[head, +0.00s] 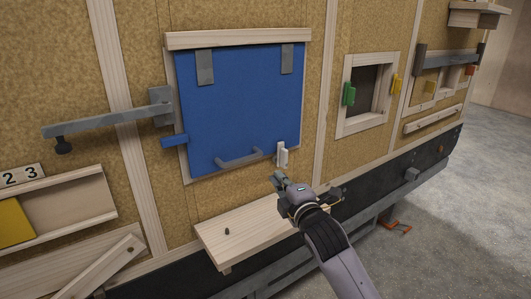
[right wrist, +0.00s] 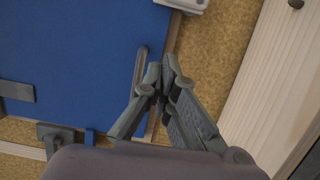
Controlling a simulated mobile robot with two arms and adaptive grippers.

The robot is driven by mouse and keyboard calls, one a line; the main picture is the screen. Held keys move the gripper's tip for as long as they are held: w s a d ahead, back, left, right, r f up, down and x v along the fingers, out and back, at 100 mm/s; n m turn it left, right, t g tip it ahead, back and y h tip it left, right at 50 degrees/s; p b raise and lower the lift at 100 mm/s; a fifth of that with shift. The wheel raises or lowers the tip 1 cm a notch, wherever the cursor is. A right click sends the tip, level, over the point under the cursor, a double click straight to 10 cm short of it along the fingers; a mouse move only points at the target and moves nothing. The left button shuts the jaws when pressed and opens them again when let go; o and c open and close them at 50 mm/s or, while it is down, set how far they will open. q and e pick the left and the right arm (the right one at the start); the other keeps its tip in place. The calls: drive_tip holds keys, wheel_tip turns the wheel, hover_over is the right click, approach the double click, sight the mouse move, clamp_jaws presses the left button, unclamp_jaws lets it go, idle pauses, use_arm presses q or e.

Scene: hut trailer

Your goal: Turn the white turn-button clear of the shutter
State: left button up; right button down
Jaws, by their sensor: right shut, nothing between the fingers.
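The white turn-button (head: 282,155) stands upright at the lower right corner of the blue shutter (head: 235,105), its upper part overlapping the shutter's bottom edge. In the right wrist view, a white piece that looks like the turn-button (right wrist: 186,4) is cut off at the top edge. My right gripper (head: 277,180) is shut and empty, just below the turn-button and apart from it. Its fingertips also show together in the right wrist view (right wrist: 163,72), with the shutter's blue face (right wrist: 75,55) to the left. My left gripper is not in view.
A grey handle bar (head: 250,158) runs along the shutter's lower part. A wooden shelf (head: 240,232) juts out below, close to my right arm. A grey bar with a dark knob (head: 105,122) is left of the shutter. A framed opening with green and yellow pieces (head: 371,93) is at right.

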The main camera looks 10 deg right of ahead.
sight(283, 156)
drive_tip(key=w+p, duration=0.1)
drive_tip(key=w, duration=0.2)
drive_tip(key=w+d+p, duration=0.1)
drive_tip(key=w, duration=0.3)
drive_tip(key=w+d+p, duration=0.1)
drive_tip(key=w+p, duration=0.1)
drive_tip(key=w, duration=0.1)
drive_tip(key=shift+w+r, duration=0.25)
drive_tip(key=shift+w, duration=0.05)
drive_tip(key=shift+d+f, duration=0.1)
drive_tip(key=shift+d, duration=0.3)
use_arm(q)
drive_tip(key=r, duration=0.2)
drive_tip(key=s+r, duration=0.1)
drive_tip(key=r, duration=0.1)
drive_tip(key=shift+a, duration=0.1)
use_arm(e)
drive_tip(key=shift+w+a, duration=0.1)
